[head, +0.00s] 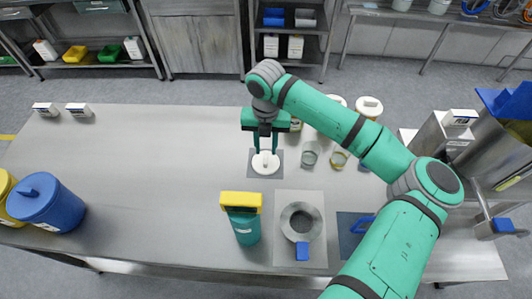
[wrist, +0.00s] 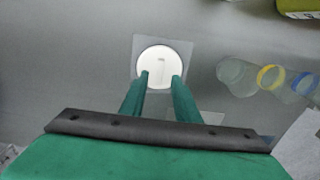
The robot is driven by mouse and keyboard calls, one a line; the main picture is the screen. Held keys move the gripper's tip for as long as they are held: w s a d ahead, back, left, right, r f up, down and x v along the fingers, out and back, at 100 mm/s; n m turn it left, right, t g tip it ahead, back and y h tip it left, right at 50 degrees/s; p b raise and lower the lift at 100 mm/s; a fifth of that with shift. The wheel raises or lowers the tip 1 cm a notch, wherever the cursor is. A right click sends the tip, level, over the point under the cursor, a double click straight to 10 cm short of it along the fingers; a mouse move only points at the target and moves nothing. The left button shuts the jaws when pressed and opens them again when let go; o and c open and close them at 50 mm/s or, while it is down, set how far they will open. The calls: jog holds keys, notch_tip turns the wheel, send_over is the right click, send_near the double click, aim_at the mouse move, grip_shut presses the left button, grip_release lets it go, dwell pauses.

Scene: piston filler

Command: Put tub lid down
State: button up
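The white round tub lid (head: 265,164) with a small raised grip lies over the grey square mat (head: 252,172) in the middle of the table. It also shows in the wrist view (wrist: 160,65), roughly centred on the mat (wrist: 137,45). My gripper (head: 265,151) is just above the lid, pointing down. In the wrist view my gripper (wrist: 161,78) has its two fingers spread, with a clear gap and the lid's thin grip between and beyond them. The fingers do not visibly pinch the grip. Whether the fingertips touch the lid's top cannot be told.
Glass jars (head: 310,154) stand close right of the mat. A teal container with a yellow top (head: 241,218) and a grey round vessel (head: 302,222) stand in front. A blue drum (head: 46,203) is at left. The table's left middle is clear.

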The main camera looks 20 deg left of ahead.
aim_at(266, 158)
notch_tip(266, 158, up, 7)
jog(key=shift+r, duration=0.2)
dwell(0.6)
